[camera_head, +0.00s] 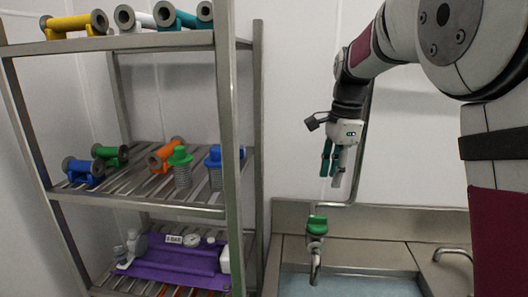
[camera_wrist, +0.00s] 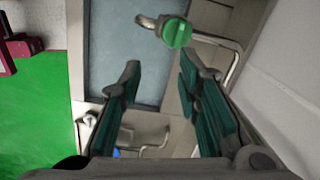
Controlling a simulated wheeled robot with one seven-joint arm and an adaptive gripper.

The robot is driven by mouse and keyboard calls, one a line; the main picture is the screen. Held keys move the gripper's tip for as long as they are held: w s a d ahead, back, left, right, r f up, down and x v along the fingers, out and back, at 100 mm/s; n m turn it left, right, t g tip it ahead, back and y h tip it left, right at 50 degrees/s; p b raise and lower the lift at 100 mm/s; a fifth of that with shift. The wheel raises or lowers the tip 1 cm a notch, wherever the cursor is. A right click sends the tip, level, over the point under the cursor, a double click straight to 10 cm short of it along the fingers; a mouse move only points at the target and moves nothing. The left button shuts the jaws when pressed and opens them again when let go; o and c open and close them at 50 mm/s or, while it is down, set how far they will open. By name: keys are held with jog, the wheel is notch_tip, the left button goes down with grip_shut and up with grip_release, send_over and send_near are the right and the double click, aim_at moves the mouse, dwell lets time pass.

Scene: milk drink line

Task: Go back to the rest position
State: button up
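My gripper (camera_head: 335,165) hangs from my arm above the sink area in the head view, its fingers pointing down. In the wrist view my gripper (camera_wrist: 155,90) shows two teal-padded fingers spread apart with nothing between them. A green-topped valve (camera_head: 317,225) on the faucet stands below my gripper, clear of the fingertips. The green knob also shows in the wrist view (camera_wrist: 177,33), beyond the fingertips.
A metal shelf rack (camera_head: 225,120) stands on the left with coloured pipe fittings and a purple tray (camera_head: 170,262). A sink basin (camera_head: 345,285) filled with bluish water or surface lies below. A pipe (camera_head: 364,150) runs up the wall behind my gripper. Green floor (camera_wrist: 35,110) is open at left.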

jog(key=s+r+n+t, duration=0.15)
jog(key=s+n, duration=0.25)
jog(key=s, duration=0.4)
jog(key=s+r+n+t, duration=0.1)
jog(key=s+r+n, duration=0.2)
jog(key=s+n, duration=0.35)
jog(key=s+f+n+t, duration=0.1)
jog(key=s+f+n, duration=0.1)
jog(key=s, duration=0.5)
jog(key=s+a+f+n+t, duration=0.1)
jog(key=s+f+n, duration=0.1)
jog(key=s+n, duration=0.3)
jog(key=s, duration=0.2)
jog(key=shift+s+h, duration=0.3)
jog(key=shift+s, duration=0.05)
